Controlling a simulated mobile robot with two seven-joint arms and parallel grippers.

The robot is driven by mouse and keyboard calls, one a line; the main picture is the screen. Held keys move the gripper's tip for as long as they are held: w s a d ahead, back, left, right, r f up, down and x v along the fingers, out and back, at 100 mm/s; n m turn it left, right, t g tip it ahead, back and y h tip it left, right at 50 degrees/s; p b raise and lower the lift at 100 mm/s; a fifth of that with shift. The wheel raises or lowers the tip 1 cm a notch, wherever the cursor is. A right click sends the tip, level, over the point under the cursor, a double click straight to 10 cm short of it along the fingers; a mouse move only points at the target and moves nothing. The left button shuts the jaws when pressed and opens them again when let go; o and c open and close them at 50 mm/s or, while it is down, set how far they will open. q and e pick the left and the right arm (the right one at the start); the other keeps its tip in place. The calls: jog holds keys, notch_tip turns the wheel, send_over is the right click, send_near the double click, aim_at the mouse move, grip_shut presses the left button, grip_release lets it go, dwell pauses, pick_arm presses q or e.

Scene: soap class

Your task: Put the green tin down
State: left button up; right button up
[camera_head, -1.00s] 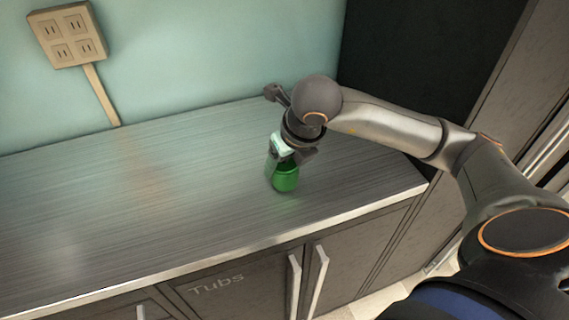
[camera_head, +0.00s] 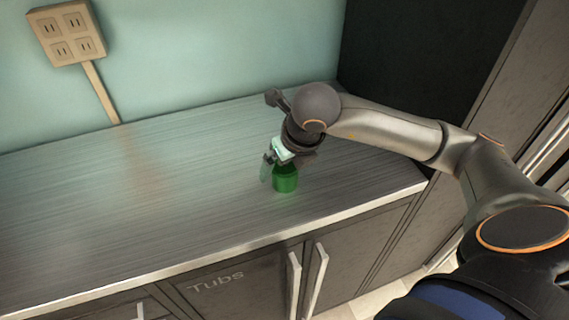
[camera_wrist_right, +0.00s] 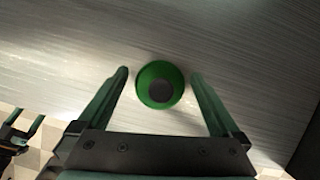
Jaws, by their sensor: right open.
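The green tin (camera_head: 286,181) stands upright on the grey counter (camera_head: 150,200), near its right end. In the right wrist view the tin (camera_wrist_right: 171,73) is seen from above, round with a dark centre. My right gripper (camera_head: 278,172) is open at the tin. In the wrist view its fingers (camera_wrist_right: 160,76) lie on either side of the tin with a gap on both sides. My left gripper is not in the head view; what looks like part of it (camera_wrist_right: 22,130) shows at the left edge of the wrist view, partly cut off.
The counter left of the tin is clear. Its front edge (camera_head: 200,262) lies above cabinet doors with upright handles (camera_head: 319,278) and the label "Tubs". A pale green wall with a socket plate (camera_head: 67,33) is behind; a dark panel (camera_head: 430,70) stands at the right.

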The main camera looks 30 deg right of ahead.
jog(key=shift+r, duration=0.2)
jog(key=v, duration=1.1)
jog(key=shift+s+r+p, duration=0.15)
jog(key=shift+r+p, duration=0.25)
